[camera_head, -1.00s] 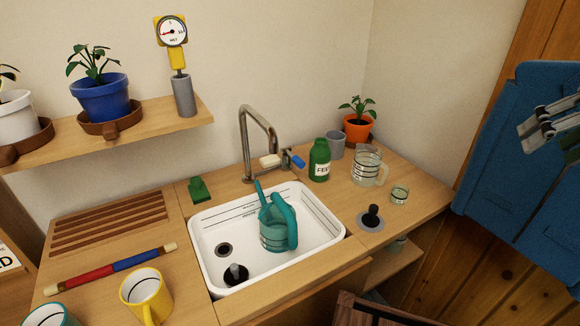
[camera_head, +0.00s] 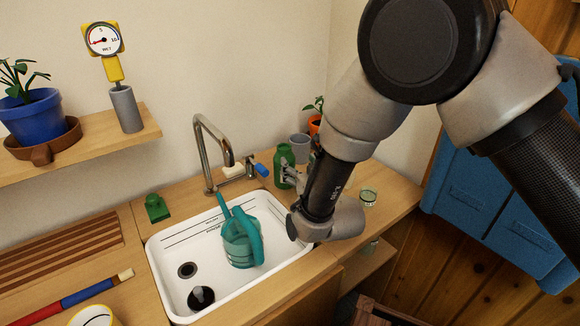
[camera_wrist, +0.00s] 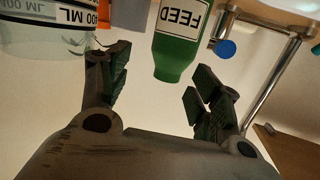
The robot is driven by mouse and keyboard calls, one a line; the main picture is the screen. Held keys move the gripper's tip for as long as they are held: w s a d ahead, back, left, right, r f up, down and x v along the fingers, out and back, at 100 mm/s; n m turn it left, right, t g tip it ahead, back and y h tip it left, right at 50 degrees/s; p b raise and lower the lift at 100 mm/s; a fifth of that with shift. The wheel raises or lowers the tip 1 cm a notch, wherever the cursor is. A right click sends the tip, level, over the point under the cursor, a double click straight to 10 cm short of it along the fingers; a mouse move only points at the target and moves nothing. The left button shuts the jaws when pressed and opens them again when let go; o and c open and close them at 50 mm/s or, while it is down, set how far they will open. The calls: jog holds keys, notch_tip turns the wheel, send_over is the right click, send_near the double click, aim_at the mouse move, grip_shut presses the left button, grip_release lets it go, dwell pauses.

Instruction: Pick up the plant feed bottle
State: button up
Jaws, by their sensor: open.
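The green plant feed bottle (camera_head: 283,158) stands on the counter behind the right end of the sink. My gripper (camera_head: 290,175) is close in front of it, and my arm comes in from the upper right. In the wrist view, which looks upside down, the bottle (camera_wrist: 178,48) with its white FEED label is just beyond the fingertips, roughly between them. My gripper (camera_wrist: 160,70) is open and empty there. The fingers show no contact with the bottle. The bottle's lower part is partly hidden by my gripper in the head view.
The white sink (camera_head: 170,285) holds a teal watering can (camera_head: 240,245). The tap (camera_head: 208,155) with its blue handle (camera_head: 262,170) is left of the bottle. A grey cup (camera_head: 299,148) and orange pot (camera_head: 314,124) stand behind. A measuring jug (camera_wrist: 45,40) is close beside one finger.

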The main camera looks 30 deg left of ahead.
aim_at(287, 150)
jog(key=shift+s+f+n+t+y, duration=0.35)
jog(key=shift+s+f+y, duration=0.35)
jog(key=shift+s+f, duration=0.4)
jog(key=shift+w+a+f, duration=0.15)
jog(key=shift+a, duration=0.05)
jog(key=x, duration=0.7)
jog(key=shift+w+a, duration=0.1)
jog(key=shift+w, duration=0.05)
jog(key=c, duration=0.9)
notch_tip(287, 150, up, 10)
jog(key=shift+r, duration=0.15)
